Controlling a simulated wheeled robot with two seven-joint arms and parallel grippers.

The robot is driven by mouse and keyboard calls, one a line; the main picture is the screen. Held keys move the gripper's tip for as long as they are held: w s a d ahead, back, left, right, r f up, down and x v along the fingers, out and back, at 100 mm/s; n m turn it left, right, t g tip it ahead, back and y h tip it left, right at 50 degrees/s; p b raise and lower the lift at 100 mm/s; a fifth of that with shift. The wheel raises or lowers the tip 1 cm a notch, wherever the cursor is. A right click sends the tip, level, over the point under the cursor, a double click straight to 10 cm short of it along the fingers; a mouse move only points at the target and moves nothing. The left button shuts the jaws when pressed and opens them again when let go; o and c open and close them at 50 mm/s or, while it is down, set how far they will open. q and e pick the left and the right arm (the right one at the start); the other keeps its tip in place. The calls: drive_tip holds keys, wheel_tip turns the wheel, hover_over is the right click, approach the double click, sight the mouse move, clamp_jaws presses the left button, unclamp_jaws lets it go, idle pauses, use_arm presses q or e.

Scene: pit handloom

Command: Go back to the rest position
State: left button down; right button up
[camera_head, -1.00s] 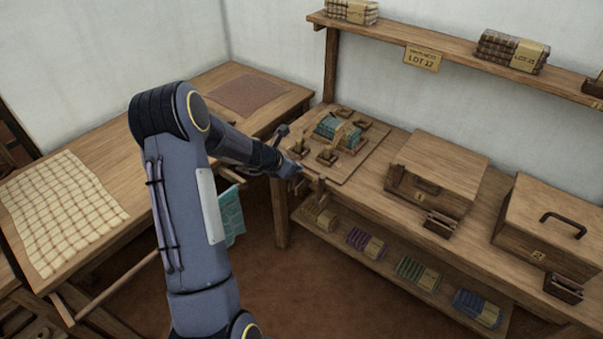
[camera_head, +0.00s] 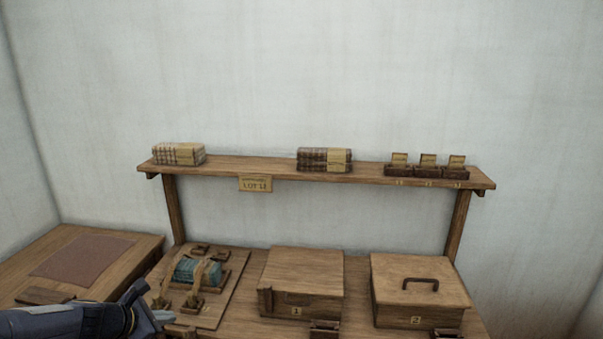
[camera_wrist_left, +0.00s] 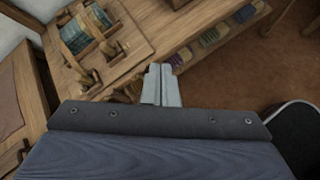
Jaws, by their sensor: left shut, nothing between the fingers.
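My left gripper (camera_head: 158,315) comes in at the lower left of the head view, in front of the wooden board (camera_head: 225,300) on the bench. In the left wrist view, the gripper's two fingers (camera_wrist_left: 161,84) are together, with nothing between them. A folded teal cloth bundle (camera_head: 197,271) sits on the board among small wooden blocks, with tan straps over it. It also shows at the upper left of the left wrist view (camera_wrist_left: 85,30). The gripper is apart from the bundle. My right gripper is not in view.
Wooden box 1 (camera_head: 302,283) and box 2 (camera_head: 419,287) stand on the bench to the right. A wall shelf (camera_head: 250,168) above holds cloth stacks and small card trays. A side table (camera_head: 140,247) with a brown mat (camera_head: 82,258) is at left. Folded cloths lie on a lower shelf.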

use_arm(q)
drive_tip(key=s+d+r+m+h, duration=0.1)
drive_tip(key=s+d+r+m, duration=0.7)
drive_tip(key=s+d+m+g, duration=0.1)
drive_tip(key=s+d+m, duration=0.1)
drive_tip(key=s+m, duration=0.6)
drive_tip(key=s+d+f+m+g+y, duration=0.1)
drive_tip(key=s+d+m+g, duration=0.1)
drive_tip(key=s+m, duration=0.6)
drive_tip(key=s+d, duration=0.1)
drive_tip(key=s, duration=0.4)
drive_tip(key=shift+s+d+m, duration=0.25)
drive_tip(key=shift+s+m, duration=0.15)
